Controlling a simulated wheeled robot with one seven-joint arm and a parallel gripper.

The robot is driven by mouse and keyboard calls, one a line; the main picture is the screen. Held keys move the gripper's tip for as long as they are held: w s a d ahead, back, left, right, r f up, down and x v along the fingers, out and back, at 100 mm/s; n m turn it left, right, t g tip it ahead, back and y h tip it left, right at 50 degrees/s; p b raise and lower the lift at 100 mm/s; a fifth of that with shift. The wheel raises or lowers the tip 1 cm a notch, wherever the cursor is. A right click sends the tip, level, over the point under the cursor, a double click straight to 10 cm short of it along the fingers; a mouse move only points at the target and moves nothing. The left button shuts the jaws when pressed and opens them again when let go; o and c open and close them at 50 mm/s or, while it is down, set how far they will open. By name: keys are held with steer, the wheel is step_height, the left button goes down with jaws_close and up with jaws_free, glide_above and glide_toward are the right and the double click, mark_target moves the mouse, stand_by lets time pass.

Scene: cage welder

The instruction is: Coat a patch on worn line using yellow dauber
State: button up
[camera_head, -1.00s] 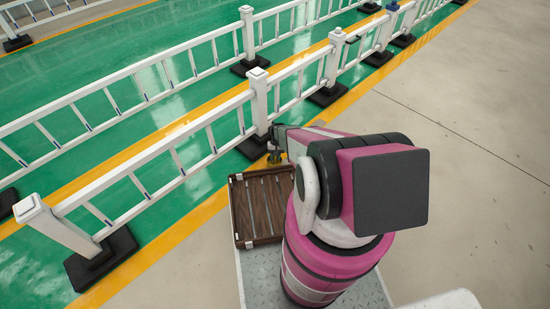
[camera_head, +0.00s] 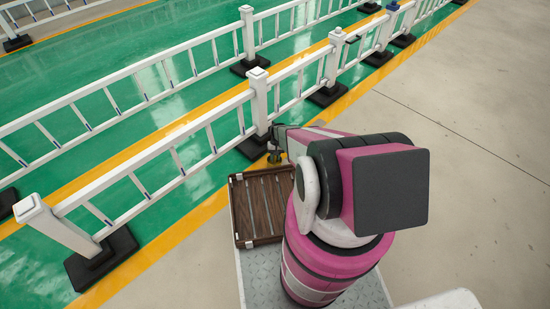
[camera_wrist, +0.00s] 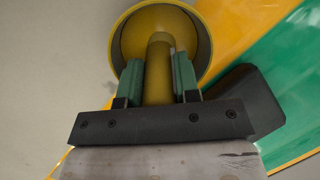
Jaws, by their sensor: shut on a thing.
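My gripper (camera_wrist: 158,82) is shut on the handle of the yellow dauber (camera_wrist: 158,55) in the wrist view. The dauber's handle runs between the two green finger pads, and its wide round yellow head is at the far end. The yellow line (camera_wrist: 228,35) on the floor lies beyond the dauber, beside the green floor. In the head view my gripper (camera_head: 275,152) is small and partly hidden by my arm, close to the foot of a fence post and over the yellow line (camera_head: 205,212). I cannot tell whether the dauber touches the floor, and no worn patch is clear.
A white fence (camera_head: 150,165) on black feet (camera_head: 102,262) runs along the line, with a second fence behind it. A brown slatted wooden tray (camera_head: 240,215) lies beside my arm's base. The grey floor (camera_head: 470,150) at right is clear.

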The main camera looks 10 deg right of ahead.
steer(key=shift+r, duration=3.5)
